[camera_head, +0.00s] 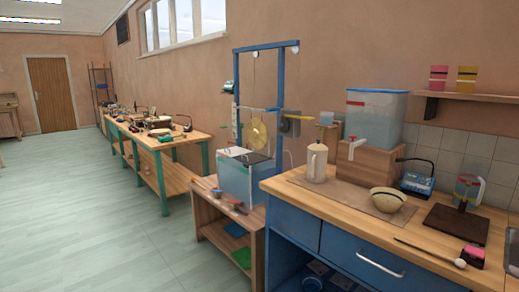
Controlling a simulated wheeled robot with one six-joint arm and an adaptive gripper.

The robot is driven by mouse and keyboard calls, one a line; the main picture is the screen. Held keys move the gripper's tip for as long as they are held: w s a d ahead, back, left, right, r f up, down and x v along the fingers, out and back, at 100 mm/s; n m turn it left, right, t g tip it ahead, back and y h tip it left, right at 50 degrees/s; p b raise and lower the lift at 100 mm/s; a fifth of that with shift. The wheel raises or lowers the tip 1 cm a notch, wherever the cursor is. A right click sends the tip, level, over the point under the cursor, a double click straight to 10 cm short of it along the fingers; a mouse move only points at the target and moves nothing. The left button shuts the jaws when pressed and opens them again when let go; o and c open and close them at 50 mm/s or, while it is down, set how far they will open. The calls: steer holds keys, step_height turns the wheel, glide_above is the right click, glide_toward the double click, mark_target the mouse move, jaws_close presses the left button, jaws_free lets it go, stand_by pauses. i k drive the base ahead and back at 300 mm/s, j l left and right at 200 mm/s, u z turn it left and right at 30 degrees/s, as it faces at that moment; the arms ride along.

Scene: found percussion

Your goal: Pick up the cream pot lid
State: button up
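A round yellowish-cream disc (258,133) hangs upright inside a tall blue frame (281,100), above a clear tank. It may be the cream pot lid, but it is too small to be sure. A cream bowl-shaped thing (388,200) with a dark band sits on the wooden counter (345,212) at the right. I cannot tell whether it is a bowl or a lid. My gripper is not in view.
A cream jug (317,162) stands left of a large clear water container (375,118) on a wooden block. A long-handled mallet (432,252) lies near the counter's front edge. The clear tank (243,180) stands on a low wooden table. Open floor (80,215) lies left.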

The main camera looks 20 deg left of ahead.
mark_target(318, 147)
steer(key=u, duration=0.45)
steer(key=z, duration=0.35)
steer(key=i+j+z, duration=0.25)
steer(key=z, duration=0.15)
steer(key=i+j+z, duration=0.2)
steer(key=j+z, duration=0.15)
steer(key=j, duration=0.2)
steer(key=i+j+z, duration=0.1)
steer(key=j, duration=0.3)
steer(key=i+j, duration=0.15)
steer(key=j, duration=0.3)
steer(key=i+j+z, duration=0.15)
steer(key=j, duration=0.3)
steer(key=i+j, duration=0.1)
steer(key=j, duration=0.3)
steer(key=i+j+z, duration=0.15)
steer(key=j, duration=0.3)
steer(key=i+j, duration=0.1)
steer(key=j, duration=0.5)
steer(key=i+j, duration=0.1)
steer(key=j, duration=0.5)
